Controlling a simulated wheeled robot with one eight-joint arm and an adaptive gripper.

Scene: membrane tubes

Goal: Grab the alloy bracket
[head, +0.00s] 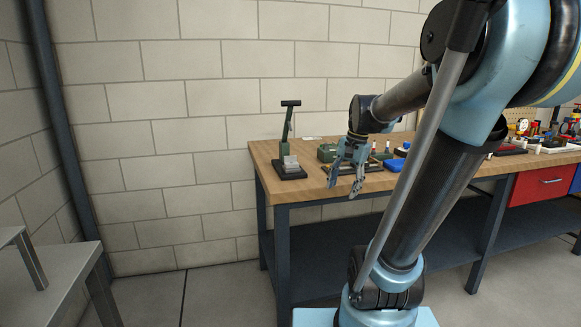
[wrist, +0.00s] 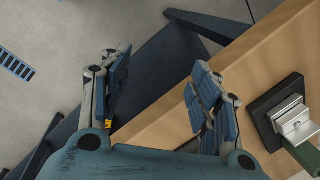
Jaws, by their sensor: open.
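My gripper (head: 345,181) is open and points down at the front edge of the wooden workbench (head: 270,152). A silver metal block (head: 290,162), possibly the alloy bracket, sits on the dark base of a green lever press at the bench's left end. It also shows at the right edge of the wrist view (wrist: 295,120), apart from the fingers. I cannot tell for certain which thing is the bracket.
The green lever press (head: 288,130) stands upright beside the block. A green box (head: 327,152), a blue tray (head: 395,165) and several small items crowd the bench near and right of my gripper. A grey table (head: 60,260) stands at the lower left, with open floor between.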

